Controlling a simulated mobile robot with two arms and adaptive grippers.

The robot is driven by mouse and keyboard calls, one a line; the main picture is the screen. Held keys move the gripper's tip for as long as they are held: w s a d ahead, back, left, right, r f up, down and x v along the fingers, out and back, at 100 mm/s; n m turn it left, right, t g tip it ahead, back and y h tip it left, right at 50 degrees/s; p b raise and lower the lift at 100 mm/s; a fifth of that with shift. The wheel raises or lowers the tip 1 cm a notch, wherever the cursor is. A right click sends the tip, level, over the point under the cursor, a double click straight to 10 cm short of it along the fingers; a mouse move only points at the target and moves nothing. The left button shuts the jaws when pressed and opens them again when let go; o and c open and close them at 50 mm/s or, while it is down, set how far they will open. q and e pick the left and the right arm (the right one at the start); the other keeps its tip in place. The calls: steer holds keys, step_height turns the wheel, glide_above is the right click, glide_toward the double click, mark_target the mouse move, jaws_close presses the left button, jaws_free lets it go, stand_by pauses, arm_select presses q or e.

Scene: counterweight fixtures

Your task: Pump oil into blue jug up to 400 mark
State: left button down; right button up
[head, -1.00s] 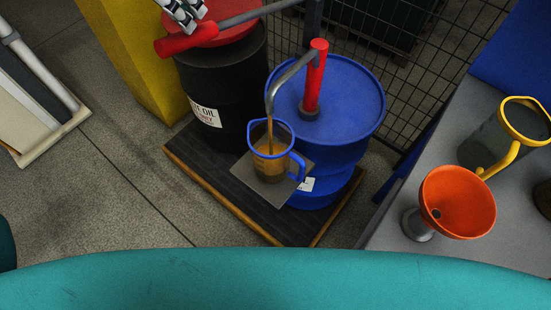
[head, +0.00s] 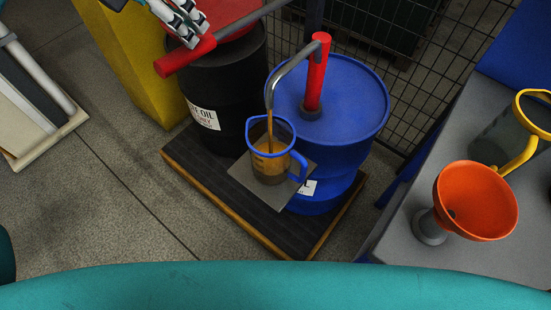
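The blue-rimmed clear jug (head: 297,170) stands on a grey plate (head: 246,181) in front of the blue drum (head: 348,110). Brown oil (head: 270,165) fills its lower part, and a stream falls into it from the grey spout (head: 283,73). The jug's marks are too small to read. The pump's red post (head: 316,75) stands on the blue drum. A lever with a red handle (head: 180,59) reaches over the black drum. My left gripper (head: 190,40) is at the handle, its fingertips against the upper side; whether they close around it is unclear. My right gripper is out of view.
The black oil drum (head: 228,95) and blue drum stand on a dark pallet (head: 212,168) before a wire fence. A grey bench (head: 395,215) at right holds an orange funnel (head: 478,190) and a yellow-handled jug (head: 518,155). A yellow cabinet (head: 130,65) stands at left.

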arm_select(q)
steer(key=shift+f+b, duration=0.75)
steer(key=shift+f, duration=0.35)
steer(key=shift+f+b, duration=0.45)
steer(key=shift+f, duration=0.05)
step_height(320, 180, up, 11)
steer(key=p, duration=0.8)
